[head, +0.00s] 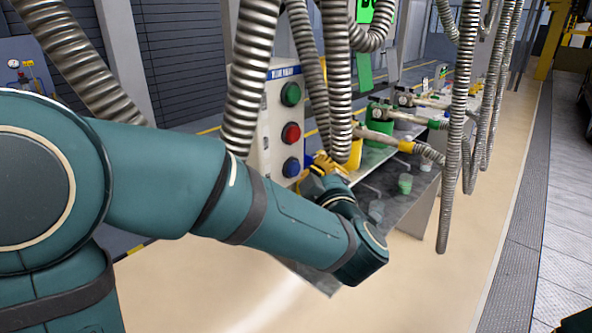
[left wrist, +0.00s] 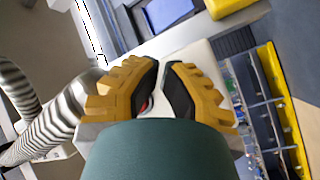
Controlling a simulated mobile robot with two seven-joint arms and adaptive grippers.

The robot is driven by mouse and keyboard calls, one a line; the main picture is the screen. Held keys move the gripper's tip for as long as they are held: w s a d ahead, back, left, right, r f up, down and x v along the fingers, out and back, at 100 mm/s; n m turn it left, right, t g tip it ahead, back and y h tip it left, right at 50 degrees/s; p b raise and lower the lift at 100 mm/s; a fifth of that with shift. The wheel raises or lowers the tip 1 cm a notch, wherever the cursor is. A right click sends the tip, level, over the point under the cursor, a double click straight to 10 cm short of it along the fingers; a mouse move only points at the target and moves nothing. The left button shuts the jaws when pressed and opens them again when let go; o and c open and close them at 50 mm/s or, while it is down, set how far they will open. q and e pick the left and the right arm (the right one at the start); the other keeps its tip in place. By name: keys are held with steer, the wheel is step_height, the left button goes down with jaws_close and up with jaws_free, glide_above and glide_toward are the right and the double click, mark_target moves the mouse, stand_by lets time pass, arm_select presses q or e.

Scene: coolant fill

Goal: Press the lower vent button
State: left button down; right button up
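The pale button panel (head: 272,128) stands left of centre in the head view. It carries a green button (head: 291,94) on top, a red button (head: 291,133) in the middle and a blue button (head: 291,167) lowest. My left gripper (head: 317,163), with yellow fingers, is just right of the blue button in the picture. I cannot tell its distance from the panel face. In the left wrist view its fingers (left wrist: 161,66) are nearly together, with only a thin gap and nothing held. A bit of red shows behind them. My right gripper is out of view.
Ribbed metal hoses (head: 249,75) hang in front of and beside the panel, close to my left arm. A bench (head: 385,185) with green and yellow containers and hose fittings runs to the right. The floor further right is clear.

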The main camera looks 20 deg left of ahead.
arm_select(q)
steer(key=shift+w+a, duration=0.1)
steer(key=shift+a, duration=0.15)
stand_by(1.3)
steer(key=shift+w+a, duration=0.1)
steer(key=shift+a, duration=0.15)
steer(key=shift+w+a, duration=0.15)
steer(key=shift+a, duration=0.35)
stand_by(0.9)
steer(key=shift+d, duration=0.15)
steer(key=shift+s+d+b, duration=0.3)
steer(key=shift+d, duration=0.4)
steer(key=shift+d, duration=0.1)
steer(key=shift+s+d, duration=0.3)
steer(key=shift+d, duration=0.45)
steer(key=shift+s+d, duration=0.25)
steer(key=shift+d, duration=0.55)
steer(key=shift+s+d, duration=0.3)
steer(key=shift+d, duration=0.45)
